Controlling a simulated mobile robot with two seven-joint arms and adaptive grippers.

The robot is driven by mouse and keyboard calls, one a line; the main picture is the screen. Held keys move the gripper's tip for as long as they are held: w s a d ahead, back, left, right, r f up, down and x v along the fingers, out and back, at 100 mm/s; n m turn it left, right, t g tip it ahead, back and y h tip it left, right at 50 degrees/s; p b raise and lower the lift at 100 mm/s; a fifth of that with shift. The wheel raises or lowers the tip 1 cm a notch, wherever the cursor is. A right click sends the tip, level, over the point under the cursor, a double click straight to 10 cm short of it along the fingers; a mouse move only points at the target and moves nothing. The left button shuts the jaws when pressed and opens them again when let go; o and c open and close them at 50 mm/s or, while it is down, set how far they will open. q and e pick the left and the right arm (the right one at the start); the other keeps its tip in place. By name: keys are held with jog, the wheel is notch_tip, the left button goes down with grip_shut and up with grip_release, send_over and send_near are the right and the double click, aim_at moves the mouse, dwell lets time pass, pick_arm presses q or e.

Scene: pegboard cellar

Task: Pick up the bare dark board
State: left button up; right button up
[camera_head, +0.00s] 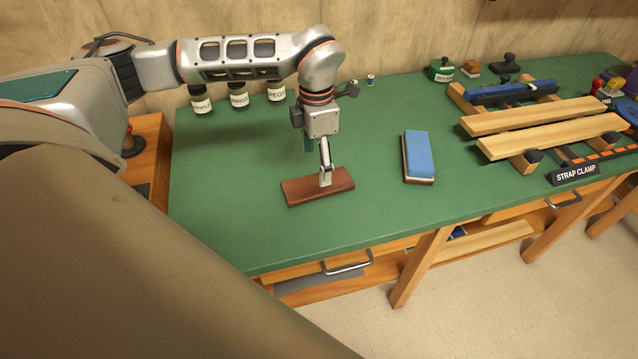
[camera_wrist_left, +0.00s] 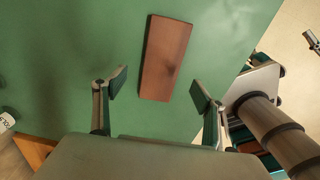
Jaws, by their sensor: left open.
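The bare dark board (camera_head: 300,192) is a flat, reddish-brown rectangle lying on the green bench top. It also shows whole in the left wrist view (camera_wrist_left: 166,58), with nothing on it. My left gripper (camera_head: 325,182) points down over the board in the head view. In the left wrist view its two fingers (camera_wrist_left: 158,89) are spread apart with nothing between them, and the board lies beyond the fingertips. Whether a finger touches the board I cannot tell.
A blue-topped block (camera_head: 419,155) lies right of the board. Labelled jars (camera_head: 239,97) stand at the back. Further right is a strap clamp station with pale wooden bars (camera_head: 520,117). The green bench top (camera_head: 240,220) is clear around the board.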

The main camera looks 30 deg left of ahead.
aim_at(318, 184)
pick_arm(q)
jog(key=f, duration=0.6)
jog(key=shift+d+f, duration=0.2)
jog(key=c, duration=1.3)
